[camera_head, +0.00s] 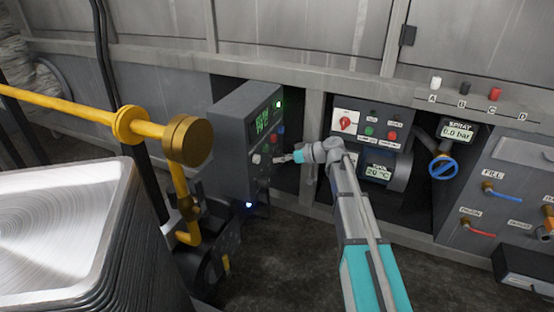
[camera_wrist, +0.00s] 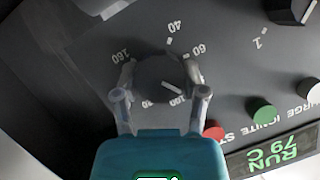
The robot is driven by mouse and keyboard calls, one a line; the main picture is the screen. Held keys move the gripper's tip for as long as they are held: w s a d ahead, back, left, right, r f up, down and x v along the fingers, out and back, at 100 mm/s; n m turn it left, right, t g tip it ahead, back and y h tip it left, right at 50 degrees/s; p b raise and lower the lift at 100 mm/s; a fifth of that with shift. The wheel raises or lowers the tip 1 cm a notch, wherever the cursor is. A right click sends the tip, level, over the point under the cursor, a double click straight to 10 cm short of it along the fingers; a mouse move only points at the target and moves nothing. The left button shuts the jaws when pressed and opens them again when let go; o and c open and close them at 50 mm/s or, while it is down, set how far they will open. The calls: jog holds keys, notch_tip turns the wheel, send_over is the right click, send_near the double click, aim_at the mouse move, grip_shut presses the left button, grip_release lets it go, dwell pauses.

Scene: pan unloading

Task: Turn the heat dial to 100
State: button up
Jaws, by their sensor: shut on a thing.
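The heat dial (camera_wrist: 150,72) is a dark round knob on a grey panel, seen upside down in the wrist view. Its white pointer line points down and right, close to the "100" label. Labels 40, 60 and 160 also show around it. My gripper (camera_wrist: 161,76) has one finger on each side of the dial and is shut on it. In the head view my gripper (camera_head: 284,158) reaches the front face of the grey control box (camera_head: 229,138); the dial there is too small to make out clearly.
The box's display (camera_wrist: 285,155) reads RUN 79 C. Green (camera_wrist: 263,112) and red (camera_wrist: 213,130) buttons sit close to my right finger in the wrist view. A yellow pipe (camera_head: 60,104) and stacked metal pans (camera_head: 60,220) stand left. A second panel (camera_head: 372,130) is right of my arm.

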jog(key=m, duration=0.1)
jog(key=m+g+b, duration=0.1)
jog(key=m+y, duration=0.1)
jog(key=shift+w+d+f+m+g+b, duration=0.15)
jog(key=shift+w+d+m+g+b, duration=0.15)
jog(key=shift+w+b, duration=0.1)
dwell(0.5)
jog(key=o, duration=1.1)
jog(key=shift+o, duration=0.2)
jog(key=shift+s+a, duration=0.1)
jog(key=shift+s, duration=0.05)
jog(key=shift+s+a, duration=0.1)
